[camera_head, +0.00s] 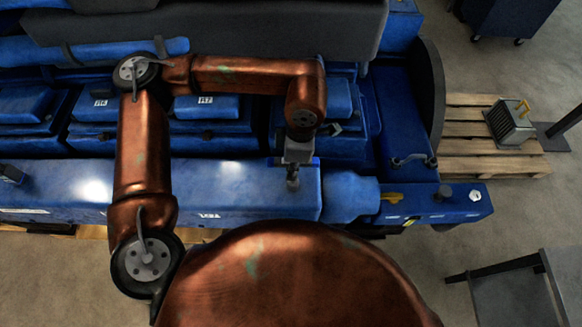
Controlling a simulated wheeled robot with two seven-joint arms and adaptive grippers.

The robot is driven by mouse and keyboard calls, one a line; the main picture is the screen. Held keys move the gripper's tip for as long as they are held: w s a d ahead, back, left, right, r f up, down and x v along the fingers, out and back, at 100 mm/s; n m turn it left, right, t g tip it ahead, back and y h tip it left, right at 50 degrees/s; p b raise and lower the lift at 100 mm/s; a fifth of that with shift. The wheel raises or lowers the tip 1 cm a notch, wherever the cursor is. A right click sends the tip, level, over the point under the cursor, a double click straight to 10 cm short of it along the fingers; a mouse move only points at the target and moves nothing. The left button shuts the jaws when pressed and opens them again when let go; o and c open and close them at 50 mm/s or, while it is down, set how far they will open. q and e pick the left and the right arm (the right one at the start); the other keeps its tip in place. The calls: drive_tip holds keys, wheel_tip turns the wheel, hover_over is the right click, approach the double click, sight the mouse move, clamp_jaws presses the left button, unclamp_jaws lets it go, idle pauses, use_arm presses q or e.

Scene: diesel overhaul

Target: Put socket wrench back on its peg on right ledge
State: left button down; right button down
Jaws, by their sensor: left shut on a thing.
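My left gripper (292,178) hangs pointing down over the front blue beam of the engine, near the middle of the view. It is shut on a small, dark grey thing, which seems to be the socket wrench; its fingers and my wrist hide most of it. The right ledge (425,210) is a blue shelf to the right of the gripper, well apart from it. A dark, short upright piece (444,191) stands on the ledge, and I cannot tell whether it is the peg. My right gripper is not in view.
A wooden pallet (480,145) holds a grey finned block (510,124). A dark table (510,290) stands at lower right.

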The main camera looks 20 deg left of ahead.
use_arm(q)
drive_tip(key=shift+f, duration=0.25)
drive_tip(key=c, duration=2.4)
unclamp_jaws()
drive_tip(key=o, duration=0.5)
drive_tip(key=shift+o, duration=0.4)
drive_tip(key=o, duration=0.5)
drive_tip(key=shift+r+p, duration=1.35)
drive_tip(key=shift+r, duration=3.2)
drive_tip(key=shift+f, duration=0.1)
